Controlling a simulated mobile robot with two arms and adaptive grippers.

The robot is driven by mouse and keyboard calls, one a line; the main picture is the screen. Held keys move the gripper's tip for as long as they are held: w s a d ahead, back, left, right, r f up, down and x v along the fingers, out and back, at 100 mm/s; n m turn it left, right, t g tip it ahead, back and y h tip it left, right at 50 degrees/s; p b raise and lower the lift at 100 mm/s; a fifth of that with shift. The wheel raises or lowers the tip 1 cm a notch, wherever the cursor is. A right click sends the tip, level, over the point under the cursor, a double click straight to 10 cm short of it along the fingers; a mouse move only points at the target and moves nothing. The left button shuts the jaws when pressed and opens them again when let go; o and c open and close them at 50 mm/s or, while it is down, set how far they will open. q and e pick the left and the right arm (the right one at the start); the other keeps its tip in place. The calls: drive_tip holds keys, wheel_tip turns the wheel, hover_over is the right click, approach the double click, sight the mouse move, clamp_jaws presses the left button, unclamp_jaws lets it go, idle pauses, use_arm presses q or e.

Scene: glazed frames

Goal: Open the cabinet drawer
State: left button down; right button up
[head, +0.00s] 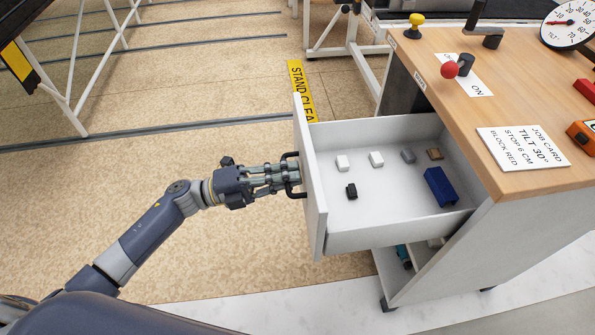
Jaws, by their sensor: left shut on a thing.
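The cabinet (512,225) is a light grey unit with a wooden top, on the right of the head view. Its white drawer (385,203) stands well pulled out to the left, with its inside in view. A dark handle (294,193) sits on the outer side of the drawer front (312,190). My left gripper (290,176) is shut on this handle, and its arm comes in from the lower left. The fingertips are partly hidden against the handle and drawer front. My right gripper is not in view.
Inside the drawer lie several small blocks, a black one (351,191) and a blue box (440,187). The wooden top (470,95) carries a job card (523,147), a red-knobbed lever (450,70) and a dial (570,24). The floor (215,255) left of the drawer is clear.

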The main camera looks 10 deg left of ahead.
use_arm(q)
drive_tip(key=shift+f, duration=0.15)
drive_tip(key=c, duration=2)
unclamp_jaws()
drive_tip(key=v, duration=1.2)
